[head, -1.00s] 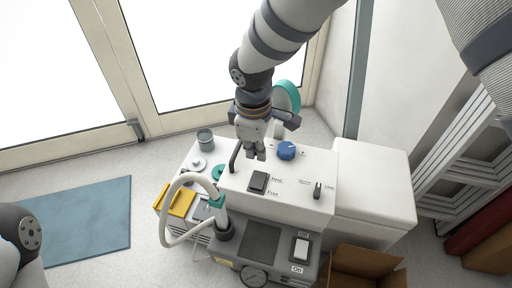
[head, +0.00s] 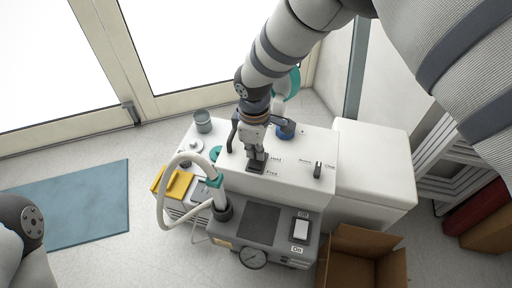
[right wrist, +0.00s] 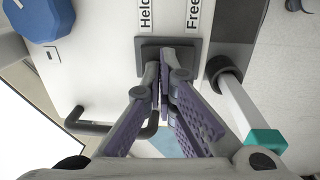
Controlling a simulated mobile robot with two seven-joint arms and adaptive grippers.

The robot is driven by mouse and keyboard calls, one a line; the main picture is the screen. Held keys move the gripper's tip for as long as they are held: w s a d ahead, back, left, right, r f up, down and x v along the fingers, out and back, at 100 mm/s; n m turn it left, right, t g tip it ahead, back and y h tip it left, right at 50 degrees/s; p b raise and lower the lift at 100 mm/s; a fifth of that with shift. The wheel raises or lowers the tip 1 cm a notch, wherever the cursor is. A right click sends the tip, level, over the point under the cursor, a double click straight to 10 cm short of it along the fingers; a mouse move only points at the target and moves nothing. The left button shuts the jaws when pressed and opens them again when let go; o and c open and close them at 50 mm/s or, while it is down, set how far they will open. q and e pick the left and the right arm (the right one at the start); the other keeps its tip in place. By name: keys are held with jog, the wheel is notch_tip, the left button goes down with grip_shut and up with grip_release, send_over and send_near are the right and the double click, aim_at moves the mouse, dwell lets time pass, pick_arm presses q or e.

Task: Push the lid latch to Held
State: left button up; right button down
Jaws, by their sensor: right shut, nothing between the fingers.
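The lid latch (head: 257,169) is a dark rocker on the white top of the compressor housing (head: 285,180), with the labels Held and Free beside it. In the right wrist view the dark latch (right wrist: 150,48) shows beyond the fingertips, below both labels. My right gripper (head: 256,158) is shut and empty, pointing down at the latch and covering part of it. In the right wrist view its fingertips (right wrist: 165,68) overlap the latch's near edge; I cannot tell whether they touch, or which way the latch is tilted. My left gripper is out of view.
A blue knob (head: 286,132) stands just behind my right gripper, and a small dark lever (head: 317,170) to its right. A white hose (head: 164,205) loops up at the left front. A power switch (head: 301,229) and gauge (head: 252,258) are in front. An open cardboard box (head: 345,265) is on the floor.

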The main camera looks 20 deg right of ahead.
jog(key=shift+d+f, duration=0.15)
jog(key=shift+f, duration=0.15)
